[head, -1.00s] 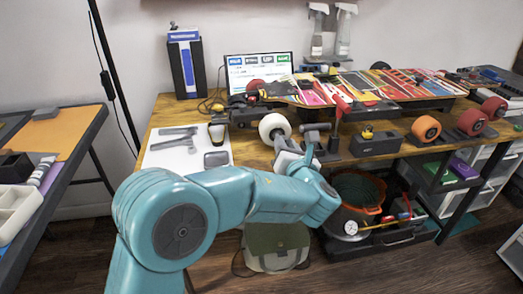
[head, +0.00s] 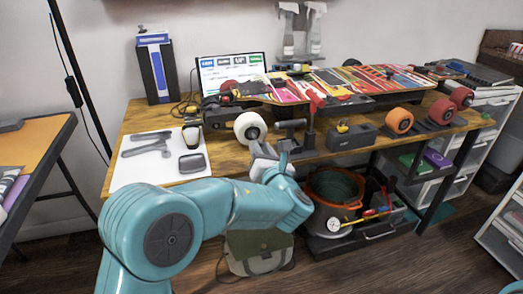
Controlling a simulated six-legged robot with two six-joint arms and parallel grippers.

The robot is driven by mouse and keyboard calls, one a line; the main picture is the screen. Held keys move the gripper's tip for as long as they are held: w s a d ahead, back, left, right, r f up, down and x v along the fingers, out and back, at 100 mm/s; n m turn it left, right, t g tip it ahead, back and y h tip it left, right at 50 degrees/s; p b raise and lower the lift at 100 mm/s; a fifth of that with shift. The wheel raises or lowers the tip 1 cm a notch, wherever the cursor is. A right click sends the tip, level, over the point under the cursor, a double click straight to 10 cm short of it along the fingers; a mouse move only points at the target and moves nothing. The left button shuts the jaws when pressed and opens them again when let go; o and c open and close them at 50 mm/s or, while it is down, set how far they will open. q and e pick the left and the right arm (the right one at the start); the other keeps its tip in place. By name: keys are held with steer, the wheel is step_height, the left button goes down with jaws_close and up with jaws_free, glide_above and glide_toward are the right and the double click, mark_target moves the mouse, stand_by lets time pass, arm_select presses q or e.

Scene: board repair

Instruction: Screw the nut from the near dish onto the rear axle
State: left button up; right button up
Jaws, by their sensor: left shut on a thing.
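My left gripper (head: 262,152) is at the bench's front edge, just below and right of a white wheel (head: 250,127). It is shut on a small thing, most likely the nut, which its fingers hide. A dark, shallow dish (head: 191,163) lies on the white mat near the front edge; I see nothing in it. A grey cylindrical part (head: 290,124) sits right of the white wheel, apart from the gripper. I cannot tell which part is the rear axle. My right gripper is out of view.
The skateboard deck (head: 330,84) with bright graphics lies behind. A dark block (head: 350,137), an orange wheel (head: 399,121) and red wheels stand to the right. Tools lie on the white mat (head: 133,172). A pot (head: 334,187) stands below the bench.

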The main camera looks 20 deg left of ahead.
mark_target(258, 141)
arm_select(q)
steer(key=shift+a, duration=0.1)
stand_by(0.7)
steer(key=shift+w+a, duration=0.25)
steer(key=shift+w, duration=0.15)
steer(key=shift+w, duration=0.15)
stand_by(0.7)
steer(key=shift+w+a+p, duration=0.3)
steer(key=shift+w, duration=0.1)
steer(key=shift+w+a, duration=0.1)
stand_by(0.9)
steer(key=shift+w+a, duration=0.2)
steer(key=shift+w, duration=0.15)
steer(key=shift+w+a, duration=0.25)
steer(key=shift+w, duration=0.05)
stand_by(2.1)
stand_by(0.3)
